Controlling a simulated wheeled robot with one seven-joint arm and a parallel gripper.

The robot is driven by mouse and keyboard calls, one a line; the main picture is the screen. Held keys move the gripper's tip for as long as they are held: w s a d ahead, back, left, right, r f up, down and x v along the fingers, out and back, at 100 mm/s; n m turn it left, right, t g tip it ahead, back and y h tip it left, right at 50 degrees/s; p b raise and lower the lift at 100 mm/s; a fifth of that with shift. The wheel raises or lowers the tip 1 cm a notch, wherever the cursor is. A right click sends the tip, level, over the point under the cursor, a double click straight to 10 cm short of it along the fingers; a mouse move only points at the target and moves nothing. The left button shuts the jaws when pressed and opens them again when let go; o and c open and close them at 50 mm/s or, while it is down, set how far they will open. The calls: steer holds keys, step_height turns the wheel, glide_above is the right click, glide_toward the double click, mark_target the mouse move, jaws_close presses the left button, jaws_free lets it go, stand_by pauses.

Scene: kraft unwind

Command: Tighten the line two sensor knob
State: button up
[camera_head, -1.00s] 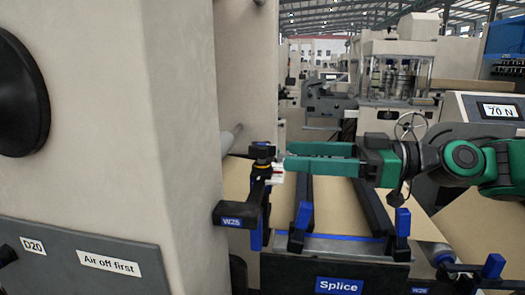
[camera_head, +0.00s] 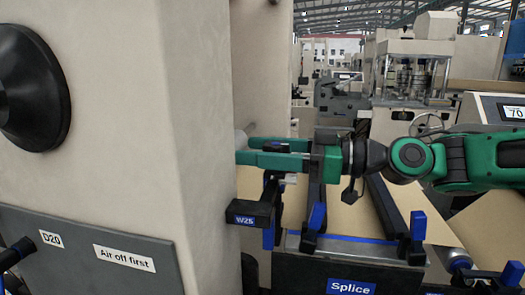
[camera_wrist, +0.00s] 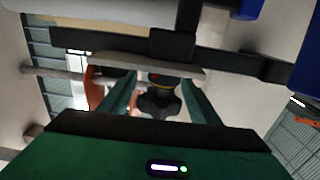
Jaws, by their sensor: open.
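A black lobed knob (camera_wrist: 160,104) with a yellow and red ring at its base shows in the wrist view, between my two green fingers. In the head view the dark knob (camera_head: 275,147) is at the top of a black bracket (camera_head: 245,212) labelled W25, mostly hidden by my fingers. My gripper (camera_head: 246,150) reaches level from the right, with its fingers on either side of the knob. It is open, and it also shows in the wrist view (camera_wrist: 158,82). I cannot tell whether either finger touches the knob. No line two label is readable.
A large beige machine housing (camera_head: 120,120) stands close on the left, with a grey panel (camera_head: 100,255) reading "Air off first". Brown web (camera_head: 345,208) runs below my arm between dark rails. A "Splice" bar (camera_head: 350,287) is in front. A roller end (camera_head: 241,138) is near my fingertips.

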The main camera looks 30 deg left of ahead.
steer(key=c, duration=1.1)
steer(key=shift+o, duration=0.2)
steer(key=shift+g, duration=0.3)
steer(key=shift+s+d+n+g+h, duration=0.1)
steer(key=shift+s+n+g+h, duration=0.1)
steer(key=shift+n+g+h, duration=0.65)
steer(key=shift+s+d+n+g+h, duration=0.1)
steer(key=shift+s+n+g+h, duration=0.15)
steer(key=shift+n+g+h, duration=0.6)
steer(key=shift+s+d+n+g+h, duration=0.15)
steer(key=shift+n+g+h, duration=0.25)
steer(key=shift+n+g, duration=0.9)
steer(key=shift+s+m+g, duration=0.1)
steer(key=shift+m+g, duration=0.2)
steer(key=shift+g, duration=0.2)
steer(key=o, duration=1.1)
steer(key=shift+c, duration=0.2)
